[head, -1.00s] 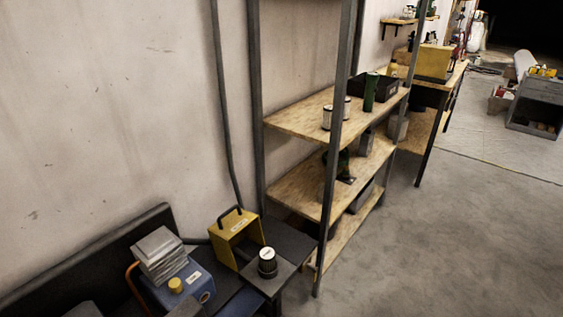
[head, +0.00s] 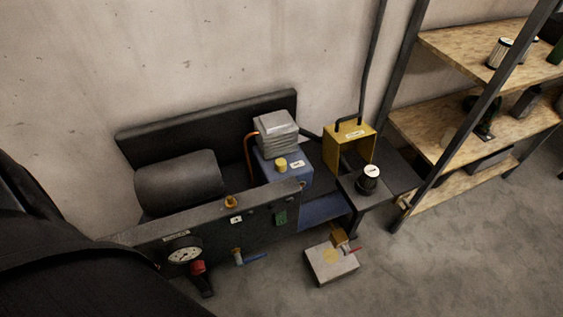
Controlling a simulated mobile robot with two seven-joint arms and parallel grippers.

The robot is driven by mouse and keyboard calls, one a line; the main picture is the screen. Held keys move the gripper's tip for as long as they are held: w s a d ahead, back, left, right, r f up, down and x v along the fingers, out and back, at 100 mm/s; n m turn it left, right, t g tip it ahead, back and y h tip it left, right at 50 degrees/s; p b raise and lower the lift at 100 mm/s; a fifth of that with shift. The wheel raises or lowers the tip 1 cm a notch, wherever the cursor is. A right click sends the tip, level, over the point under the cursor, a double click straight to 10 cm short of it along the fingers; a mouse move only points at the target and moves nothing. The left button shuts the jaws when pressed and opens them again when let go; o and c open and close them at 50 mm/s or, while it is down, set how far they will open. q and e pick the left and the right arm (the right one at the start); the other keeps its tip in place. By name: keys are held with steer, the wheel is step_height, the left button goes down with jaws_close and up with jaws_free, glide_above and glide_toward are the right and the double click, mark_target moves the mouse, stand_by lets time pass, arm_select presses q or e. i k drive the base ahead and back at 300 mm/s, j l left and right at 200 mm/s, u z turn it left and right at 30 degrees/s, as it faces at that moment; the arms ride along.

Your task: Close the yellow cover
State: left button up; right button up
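The yellow cover (head: 349,137) is a box-like guard with a black handle on top. It stands upright at the back of a dark stand, and its dark open side faces the front. A dark knob with a white top (head: 369,177) sits on the stand's plate just in front of the cover, apart from it. Neither of my grippers is in view. A large dark shape, which I cannot identify for sure, fills the lower left corner.
A blue unit with a grey finned block (head: 278,133) stands left of the cover, beside a black cylinder (head: 180,182). A panel with a gauge (head: 184,254) is in front. A grey box (head: 331,262) is on the floor. Wooden shelves (head: 452,150) stand right. Floor is clear at lower right.

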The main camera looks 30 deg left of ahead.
mark_target(348, 133)
steer(key=u, duration=0.3)
steer(key=i+u, duration=0.2)
steer(key=u, duration=0.25)
steer(key=i+l+u, duration=0.1)
steer(key=u, duration=0.3)
steer(key=i+l+u, duration=0.15)
steer(key=u, duration=0.3)
steer(key=i+l, duration=0.2)
steer(key=k+j, duration=0.05)
